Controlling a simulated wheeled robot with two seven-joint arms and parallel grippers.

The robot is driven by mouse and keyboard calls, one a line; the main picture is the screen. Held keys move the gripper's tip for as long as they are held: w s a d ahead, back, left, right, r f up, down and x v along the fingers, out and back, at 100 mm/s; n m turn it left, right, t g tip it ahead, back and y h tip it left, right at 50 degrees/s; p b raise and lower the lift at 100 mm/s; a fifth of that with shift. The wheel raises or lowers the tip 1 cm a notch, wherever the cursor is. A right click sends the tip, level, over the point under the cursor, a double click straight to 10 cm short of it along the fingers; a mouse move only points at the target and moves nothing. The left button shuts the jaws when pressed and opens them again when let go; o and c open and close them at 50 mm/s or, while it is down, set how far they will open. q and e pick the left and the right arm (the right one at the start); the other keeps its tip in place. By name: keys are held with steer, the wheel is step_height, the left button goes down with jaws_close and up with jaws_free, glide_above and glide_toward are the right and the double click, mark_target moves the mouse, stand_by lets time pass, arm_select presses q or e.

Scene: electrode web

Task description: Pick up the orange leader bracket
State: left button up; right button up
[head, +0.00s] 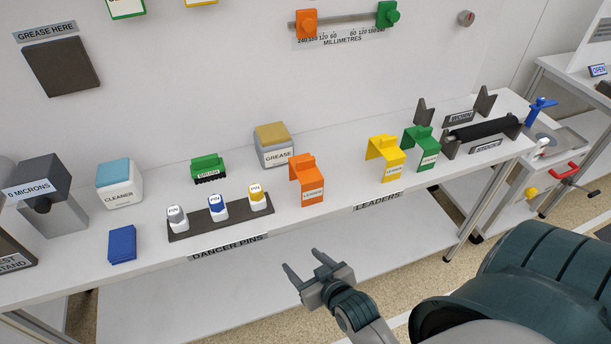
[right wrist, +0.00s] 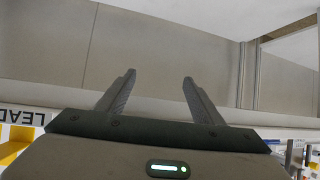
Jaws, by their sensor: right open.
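The orange leader bracket (head: 307,180) stands upright on the white bench, left of the yellow and green ones. Its front carries a "LEADER" label. My right gripper (head: 303,268) is open and empty, in front of the bench edge and below the orange bracket in the head view, apart from it. In the right wrist view, the open fingers (right wrist: 158,95) have nothing between them, and the orange bracket does not show there. My left gripper is not in view.
A yellow leader bracket (head: 385,158) and a green leader bracket (head: 421,147) stand to the right. The dancer pin rack (head: 221,216) is to the left, with a grease tub (head: 273,145) behind. An orange slider (head: 306,23) hangs on the wall scale. Bench space right of the orange bracket is clear.

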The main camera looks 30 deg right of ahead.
mark_target(307, 163)
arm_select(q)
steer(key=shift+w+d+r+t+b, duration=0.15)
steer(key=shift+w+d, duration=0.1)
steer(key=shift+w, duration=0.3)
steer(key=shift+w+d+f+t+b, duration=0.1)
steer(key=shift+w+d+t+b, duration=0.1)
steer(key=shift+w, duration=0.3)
arm_select(e)
steer(key=d+r+m+t+h, duration=0.1)
steer(key=d+r+t+h, duration=0.1)
steer(key=r, duration=0.8)
steer(key=d+r+m+t+h, duration=0.1)
steer(key=d+r+t, duration=0.2)
steer(key=r, duration=0.7)
steer(key=shift+w+d+t+h, duration=0.3)
steer(key=shift+w+d+h, duration=0.1)
steer(key=shift+d, duration=0.4)
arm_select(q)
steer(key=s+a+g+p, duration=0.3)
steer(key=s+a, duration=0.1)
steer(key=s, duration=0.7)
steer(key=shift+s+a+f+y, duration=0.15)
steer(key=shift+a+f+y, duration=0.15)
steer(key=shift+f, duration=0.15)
arm_select(e)
steer(key=x, duration=1.2)
steer(key=shift+w, duration=0.15)
